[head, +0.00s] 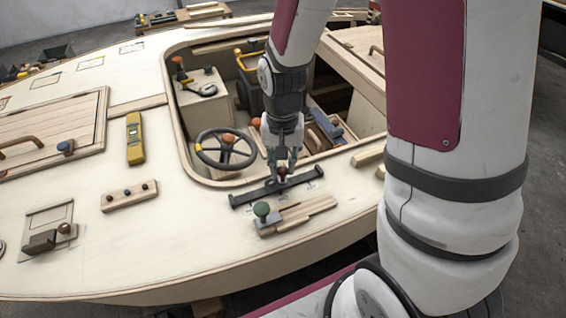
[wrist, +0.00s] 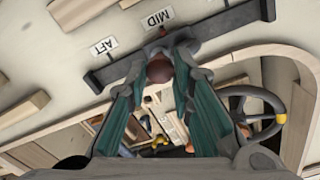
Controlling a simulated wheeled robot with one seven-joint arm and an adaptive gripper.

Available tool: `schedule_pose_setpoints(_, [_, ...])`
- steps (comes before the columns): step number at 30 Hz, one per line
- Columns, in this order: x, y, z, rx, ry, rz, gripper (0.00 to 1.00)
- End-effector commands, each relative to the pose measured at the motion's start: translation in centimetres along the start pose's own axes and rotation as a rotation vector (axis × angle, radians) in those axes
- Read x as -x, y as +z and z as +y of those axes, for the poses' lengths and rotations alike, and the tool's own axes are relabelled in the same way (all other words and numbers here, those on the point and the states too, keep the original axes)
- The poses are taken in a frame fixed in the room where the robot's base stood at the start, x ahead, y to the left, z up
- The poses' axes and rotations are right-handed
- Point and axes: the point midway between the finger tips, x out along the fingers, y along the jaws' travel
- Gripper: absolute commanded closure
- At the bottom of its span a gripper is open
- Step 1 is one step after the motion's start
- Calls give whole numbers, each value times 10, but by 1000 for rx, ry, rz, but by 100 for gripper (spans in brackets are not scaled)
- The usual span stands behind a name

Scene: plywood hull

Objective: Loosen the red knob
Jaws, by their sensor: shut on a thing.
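The red knob (wrist: 159,70) sits on a dark rail (wrist: 215,30) and shows dark red between my fingertips in the wrist view. My gripper (wrist: 158,78) is shut on it, a teal-padded finger on either side. In the head view my gripper (head: 282,165) points down onto the rail (head: 300,181) near its middle, and the fingers largely hide the knob. In the wrist view the knob is near the MID label (wrist: 157,20), with the AFT label (wrist: 104,47) further left.
A wooden block with a green knob (head: 262,209) lies just in front of the rail. Behind it is the cockpit opening with a steering wheel (head: 226,149). A yellow level (head: 135,140) and a strip with small knobs (head: 128,195) lie left on the pale deck, with bare deck between.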

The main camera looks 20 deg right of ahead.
Motion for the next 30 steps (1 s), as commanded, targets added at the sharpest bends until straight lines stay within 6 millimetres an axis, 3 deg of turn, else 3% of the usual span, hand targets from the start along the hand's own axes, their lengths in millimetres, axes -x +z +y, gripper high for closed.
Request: schedule_pose_setpoints(30, [1,1,0,963,-2,0,100])
